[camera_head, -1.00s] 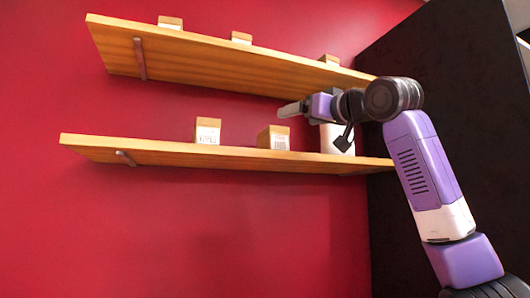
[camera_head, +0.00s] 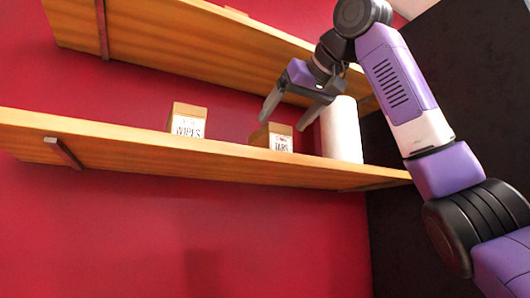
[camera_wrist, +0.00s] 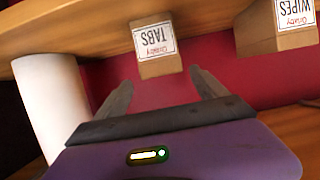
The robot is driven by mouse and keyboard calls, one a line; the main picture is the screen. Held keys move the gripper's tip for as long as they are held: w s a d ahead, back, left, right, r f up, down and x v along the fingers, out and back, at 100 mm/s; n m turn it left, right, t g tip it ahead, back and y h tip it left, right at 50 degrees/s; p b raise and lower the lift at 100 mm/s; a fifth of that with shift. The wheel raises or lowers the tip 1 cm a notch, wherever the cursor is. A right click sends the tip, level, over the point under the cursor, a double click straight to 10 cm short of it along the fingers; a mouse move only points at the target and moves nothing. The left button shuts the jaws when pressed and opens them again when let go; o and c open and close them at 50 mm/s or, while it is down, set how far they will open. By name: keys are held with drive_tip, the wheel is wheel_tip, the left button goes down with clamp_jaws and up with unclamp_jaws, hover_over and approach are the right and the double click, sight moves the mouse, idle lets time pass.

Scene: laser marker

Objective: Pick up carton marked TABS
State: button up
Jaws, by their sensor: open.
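The TABS carton (camera_head: 272,137) is a small brown box with a white label, on the lower shelf between the WIPES carton and a white cylinder. In the wrist view the TABS carton (camera_wrist: 157,52) appears upside down, ahead of and between my fingers. My gripper (camera_head: 288,117) is open and empty, its fingers pointing down toward the TABS carton, above or in front of it in the head view. It also shows in the wrist view (camera_wrist: 164,88). I see no contact with the carton, and the exact gap is hard to judge.
The WIPES carton (camera_head: 187,121) stands to the left on the lower shelf (camera_head: 110,145). The white cylinder (camera_head: 341,130) stands close on the right. The upper shelf (camera_head: 170,45) hangs above the gripper. A dark panel (camera_head: 440,80) closes the right side.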

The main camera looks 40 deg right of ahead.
drive_tip(key=p+x, duration=0.1)
drive_tip(key=x, duration=0.6)
drive_tip(key=shift+w+a, duration=0.15)
drive_tip(key=shift+w, duration=0.15)
drive_tip(key=shift+c, duration=0.4)
drive_tip(key=c, duration=1.5)
drive_tip(key=shift+c, duration=0.5)
drive_tip(key=shift+r+p, duration=0.15)
drive_tip(key=shift+p, duration=0.15)
